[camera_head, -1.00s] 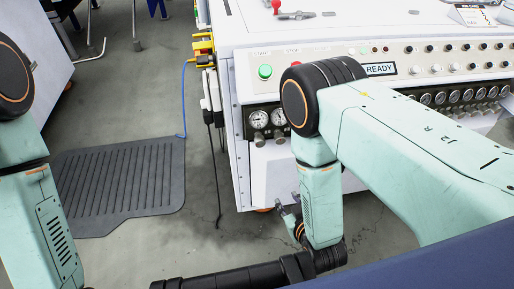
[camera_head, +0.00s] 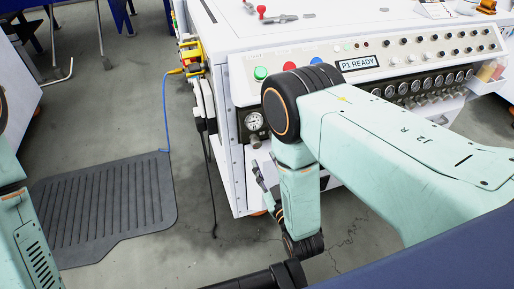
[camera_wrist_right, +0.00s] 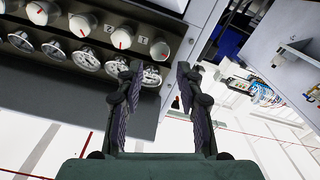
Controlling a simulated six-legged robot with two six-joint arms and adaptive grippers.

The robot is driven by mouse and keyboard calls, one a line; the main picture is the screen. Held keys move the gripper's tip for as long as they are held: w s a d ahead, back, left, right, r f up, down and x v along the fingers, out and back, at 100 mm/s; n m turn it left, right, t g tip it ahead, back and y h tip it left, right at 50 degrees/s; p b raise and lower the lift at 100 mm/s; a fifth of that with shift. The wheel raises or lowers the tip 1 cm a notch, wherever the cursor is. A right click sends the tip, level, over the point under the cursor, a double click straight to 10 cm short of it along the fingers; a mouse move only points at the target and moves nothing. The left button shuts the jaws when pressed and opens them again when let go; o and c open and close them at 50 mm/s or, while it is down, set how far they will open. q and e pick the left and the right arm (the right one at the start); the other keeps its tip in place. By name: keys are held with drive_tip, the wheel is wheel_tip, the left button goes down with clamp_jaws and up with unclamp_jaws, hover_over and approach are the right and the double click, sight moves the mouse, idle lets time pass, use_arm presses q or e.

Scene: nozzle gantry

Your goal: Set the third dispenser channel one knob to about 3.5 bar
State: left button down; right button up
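The white machine's sloped panel (camera_head: 395,55) carries rows of small knobs, with a row of round gauges (camera_head: 433,83) on its front below. One gauge (camera_head: 253,121) shows left of my right arm, which hides part of the row. In the right wrist view, white knobs with red marks (camera_wrist_right: 123,37) sit beside dial gauges (camera_wrist_right: 85,60); labels 1 and 2 show near the knobs. I cannot tell which is the third dispenser's channel one knob. My right gripper (camera_wrist_right: 158,72) is open and empty, its fingers apart near the end of the rows. It also shows below the panel (camera_head: 264,184). My left gripper is out of view.
A green button (camera_head: 260,73) and a "P1 READY" display (camera_head: 358,62) are on the panel. A black ribbed mat (camera_head: 105,205) lies on the floor at left. Yellow fittings with a blue hose (camera_head: 167,110) are at the machine's left side. Floor before the machine is clear.

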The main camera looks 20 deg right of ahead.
sight(257, 146)
drive_tip(key=w+b, duration=0.2)
drive_tip(key=w, duration=0.5)
drive_tip(key=shift+a, duration=0.1)
clamp_jaws()
